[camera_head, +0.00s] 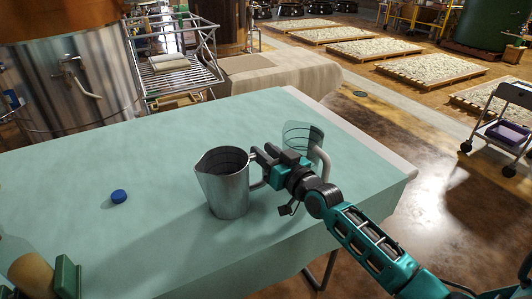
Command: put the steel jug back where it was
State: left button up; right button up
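The steel jug (222,188) is upright, at the middle of the pale green table (130,165), with its spout to the left. Its handle is on the right side. My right gripper (259,163) comes in from the right and appears shut on that handle, which its fingers partly hide. I cannot tell whether the jug's base touches the table or is slightly above it.
A teal, see-through-looking jug (303,135) with a pale handle stands just behind my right gripper. A blue cap (119,196) lies left of the steel jug. The table between is clear.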

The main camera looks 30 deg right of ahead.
jog(key=shift+o, duration=1.3)
pick_arm(q)
jog(key=shift+a, duration=0.1)
pick_arm(e)
jog(key=shift+r, duration=0.15)
pick_arm(q)
jog(key=shift+s+a+r+p, duration=0.15)
jog(key=shift+a+p, duration=0.15)
jog(key=shift+p, duration=0.4)
pick_arm(e)
jog(key=s+d, duration=0.2)
jog(key=s, duration=1)
pick_arm(q)
jog(key=r+p, duration=0.1)
jog(key=a+r+p, duration=0.1)
jog(key=p, duration=0.1)
jog(key=s+r+p, duration=0.1)
jog(key=shift+a+y+p, duration=0.3)
jog(key=shift+y+p, duration=0.1)
pick_arm(e)
jog(key=s+a+f+n+g+h, duration=0.1)
jog(key=s+a+f+n+g, duration=0.1)
jog(key=s+a+f+g, duration=0.5)
jog(key=s+a+f, duration=0.3)
jog(key=s+f, duration=0.4)
jog(key=shift+a, duration=0.4)
